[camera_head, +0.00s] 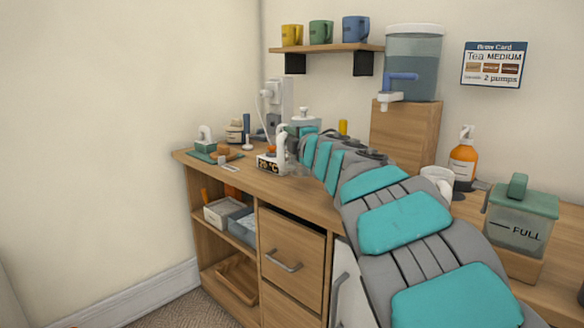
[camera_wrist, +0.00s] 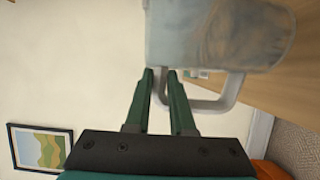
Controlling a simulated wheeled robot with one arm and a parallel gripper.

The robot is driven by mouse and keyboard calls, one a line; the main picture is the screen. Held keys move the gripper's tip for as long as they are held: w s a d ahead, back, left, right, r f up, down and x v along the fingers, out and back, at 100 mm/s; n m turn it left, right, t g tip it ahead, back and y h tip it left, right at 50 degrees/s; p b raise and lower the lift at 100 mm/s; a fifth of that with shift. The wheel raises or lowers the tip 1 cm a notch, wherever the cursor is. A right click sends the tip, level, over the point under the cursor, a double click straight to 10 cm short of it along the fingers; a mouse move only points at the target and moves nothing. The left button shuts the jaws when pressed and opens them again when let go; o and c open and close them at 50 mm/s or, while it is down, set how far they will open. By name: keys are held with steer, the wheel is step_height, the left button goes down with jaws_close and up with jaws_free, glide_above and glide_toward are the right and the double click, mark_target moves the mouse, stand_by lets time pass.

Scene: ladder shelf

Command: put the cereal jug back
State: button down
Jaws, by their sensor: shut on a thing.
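In the wrist view, my gripper (camera_wrist: 160,78) is shut on the pale handle (camera_wrist: 237,88) of a greyish, see-through jug (camera_wrist: 215,35). The jug's body lies beyond the fingertips and is cut off by the top of the picture. I take it for the cereal jug, but no label shows. In the head view, my arm reaches over the wooden counter to its far end. The fingertips are hidden there behind my arm and the clutter. A greyish lidded vessel (camera_head: 304,121) shows just beyond my wrist; I cannot tell surely whether it is the held jug.
Mugs sit on the wall shelf (camera_head: 330,47). A water dispenser (camera_head: 413,62) stands on a wooden block. A white mug (camera_head: 437,182), orange bottle (camera_head: 462,160) and green-lidded tank marked FULL (camera_head: 519,232) stand right of my arm.

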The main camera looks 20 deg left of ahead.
mark_target(290, 167)
steer(key=shift+f+b, duration=1.1)
steer(key=shift+f, duration=1.05)
steer(key=shift+f, duration=0.1)
steer(key=c, duration=0.8)
jaws_free()
steer(key=shift+o, duration=0.2)
steer(key=b+v, duration=0.1)
steer(key=v, duration=1.1)
